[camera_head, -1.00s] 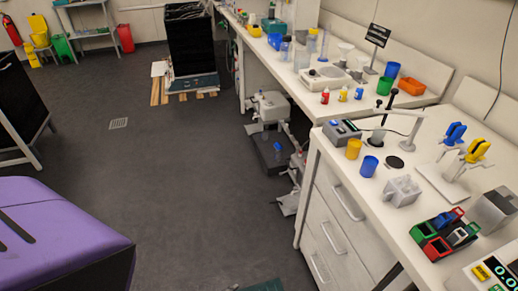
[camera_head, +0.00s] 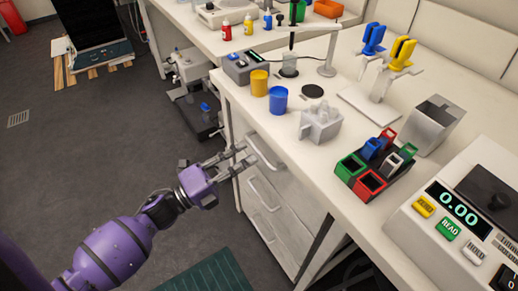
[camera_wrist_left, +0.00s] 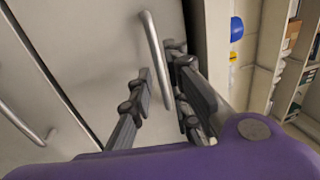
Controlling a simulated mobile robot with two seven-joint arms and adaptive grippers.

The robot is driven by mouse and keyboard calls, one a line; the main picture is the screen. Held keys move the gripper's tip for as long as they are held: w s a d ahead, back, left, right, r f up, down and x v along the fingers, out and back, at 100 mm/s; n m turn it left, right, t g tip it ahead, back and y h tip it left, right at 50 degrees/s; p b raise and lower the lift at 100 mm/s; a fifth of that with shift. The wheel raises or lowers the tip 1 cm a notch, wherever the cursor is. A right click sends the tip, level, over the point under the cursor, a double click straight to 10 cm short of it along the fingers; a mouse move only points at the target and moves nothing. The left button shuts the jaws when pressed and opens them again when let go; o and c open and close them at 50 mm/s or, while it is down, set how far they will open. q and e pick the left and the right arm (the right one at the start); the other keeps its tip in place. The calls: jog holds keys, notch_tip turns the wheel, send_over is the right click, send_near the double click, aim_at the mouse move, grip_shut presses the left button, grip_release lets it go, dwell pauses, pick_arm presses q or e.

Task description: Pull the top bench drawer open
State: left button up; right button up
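The top bench drawer (camera_head: 252,133) is the upper front of a light grey drawer stack under the bench, and it looks shut. Its metal bar handle (camera_head: 265,153) shows at the fingertips of my left gripper (camera_head: 240,158). In the left wrist view the handle (camera_wrist_left: 155,55) runs up and down between the two spread dark fingers of the gripper (camera_wrist_left: 160,65). The gripper is open, with space showing beside the bar; I cannot tell whether a finger touches it. My right gripper is not in view.
Lower drawers with handles (camera_head: 264,196) are below. The white bench top (camera_head: 318,160) carries yellow and blue cups (camera_head: 278,99), a tube rack (camera_head: 370,172) and a balance (camera_head: 455,220). Grey equipment (camera_head: 190,68) stands on the floor beyond. The floor (camera_head: 90,150) left of the drawers is clear.

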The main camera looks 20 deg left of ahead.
aim_at(257, 149)
pick_arm(q)
jog(key=shift+x, duration=2.3)
jog(key=shift+f, duration=0.1)
jog(key=shift+c, duration=0.5)
grip_shut()
